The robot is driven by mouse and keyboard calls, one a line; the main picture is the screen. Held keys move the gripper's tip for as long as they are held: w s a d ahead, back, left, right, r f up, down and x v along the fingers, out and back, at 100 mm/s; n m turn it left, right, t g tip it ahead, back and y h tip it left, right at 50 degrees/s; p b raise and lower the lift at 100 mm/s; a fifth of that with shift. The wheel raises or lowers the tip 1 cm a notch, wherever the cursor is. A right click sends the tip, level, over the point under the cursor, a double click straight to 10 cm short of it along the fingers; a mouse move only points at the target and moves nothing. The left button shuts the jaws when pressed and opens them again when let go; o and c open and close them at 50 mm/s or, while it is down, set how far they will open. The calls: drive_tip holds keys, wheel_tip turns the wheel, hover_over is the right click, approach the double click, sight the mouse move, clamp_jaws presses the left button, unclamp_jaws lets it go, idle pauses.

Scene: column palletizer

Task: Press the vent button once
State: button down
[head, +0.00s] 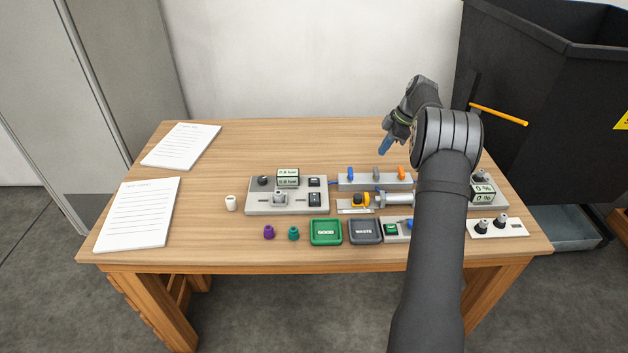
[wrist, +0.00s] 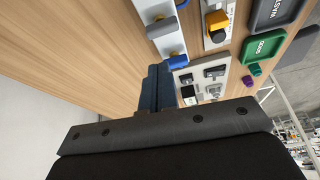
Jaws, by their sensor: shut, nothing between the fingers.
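My gripper (head: 385,147) is shut and empty, its blue fingers pointing down above the back of the table, behind the valve block. In the wrist view my shut fingers (wrist: 160,88) reach toward the valve block and the grey panel. No label reading "vent" is legible, so I cannot tell which control is the vent button. A green button (head: 391,229) sits on a small grey box, partly hidden by my arm. The grey panel (head: 255,209) carries a display, a black knob, a grey knob and dark switches; this panel also shows in the wrist view (wrist: 188,78).
The valve block (head: 376,185) has blue, grey and orange levers standing up. In front are a yellow and silver device (head: 365,199), a green tray (head: 326,243), a dark tray (head: 364,242) and purple and teal caps. My arm covers the right side.

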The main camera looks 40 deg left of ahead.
wheel_tip(320, 180, down, 2)
drive_tip(key=s+a+n+t+h, duration=0.2)
drive_tip(key=s+n+t, duration=0.1)
drive_tip(key=n, duration=0.1)
wheel_tip(320, 180, up, 3)
drive_tip(key=n+t+y, duration=0.3)
drive_tip(key=n+t, duration=0.5)
drive_tip(key=n, duration=1.3)
hover_over(313, 182)
drive_tip(key=shift+f, duration=0.15)
drive_tip(key=shift+f, duration=4.25)
drive_tip(key=shift+f, duration=0.1)
drive_tip(key=shift+f, duration=0.35)
